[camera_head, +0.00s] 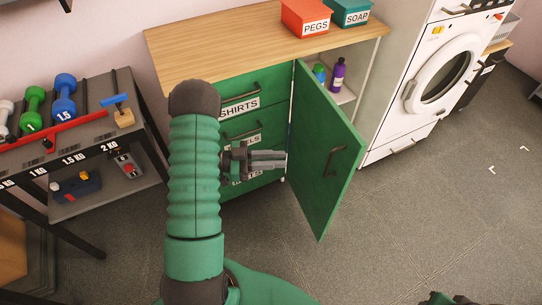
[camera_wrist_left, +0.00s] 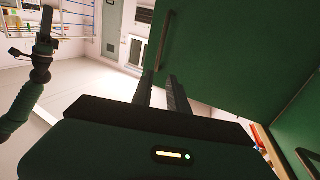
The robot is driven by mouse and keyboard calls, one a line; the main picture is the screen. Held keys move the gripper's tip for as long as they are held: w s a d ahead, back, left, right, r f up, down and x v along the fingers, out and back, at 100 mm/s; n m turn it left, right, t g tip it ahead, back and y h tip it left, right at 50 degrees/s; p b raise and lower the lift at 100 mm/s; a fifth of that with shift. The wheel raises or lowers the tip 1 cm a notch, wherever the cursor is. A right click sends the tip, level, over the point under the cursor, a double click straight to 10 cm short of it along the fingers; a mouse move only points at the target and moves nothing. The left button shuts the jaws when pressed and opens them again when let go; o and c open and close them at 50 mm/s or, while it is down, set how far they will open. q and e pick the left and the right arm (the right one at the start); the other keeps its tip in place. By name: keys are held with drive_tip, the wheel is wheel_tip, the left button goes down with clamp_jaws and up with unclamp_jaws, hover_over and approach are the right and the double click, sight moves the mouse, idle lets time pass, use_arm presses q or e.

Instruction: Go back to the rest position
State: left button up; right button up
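My left gripper (camera_head: 284,160) is beside the cabinet, with its fingertips close to the hinge-side edge of the open green door (camera_head: 325,140). I cannot tell if they touch it. In the left wrist view its two fingers (camera_wrist_left: 162,85) are apart with nothing between them, and the green door (camera_wrist_left: 235,55) fills the right side. My left arm (camera_head: 195,175) hides part of the drawers. My right arm shows at the left of the left wrist view, its gripper (camera_wrist_left: 46,22) too small to read. Only a bit of it may show at the head view's bottom edge.
The wooden-topped cabinet (camera_head: 215,40) holds a red PEGS box (camera_head: 305,17) and a teal SOAP box (camera_head: 350,11). Bottles (camera_head: 337,75) stand inside. A dumbbell rack (camera_head: 75,135) is at left, a white washing machine (camera_head: 435,75) at right. The floor at lower right is clear.

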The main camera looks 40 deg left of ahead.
use_arm(q)
drive_tip(key=shift+s+a, duration=0.5)
drive_tip(key=w+n+g+y, duration=0.1)
drive_tip(key=w+n+y, duration=0.3)
drive_tip(key=w+y, duration=0.85)
drive_tip(key=s+d+f+n+g, duration=0.1)
drive_tip(key=s+d+n+g, duration=0.2)
drive_tip(key=s+d+g, duration=0.5)
drive_tip(key=s+d+f+n+g, duration=0.1)
drive_tip(key=s+d+f+n, duration=0.1)
drive_tip(key=s+d, duration=0.7)
drive_tip(key=w+a+p+v, duration=0.1)
drive_tip(key=p+v, duration=1)
drive_tip(key=w+p+v, duration=0.2)
drive_tip(key=p+v, duration=0.9)
drive_tip(key=shift+w+a+r, duration=0.2)
drive_tip(key=shift+a+r, duration=0.15)
drive_tip(key=shift+r, duration=0.2)
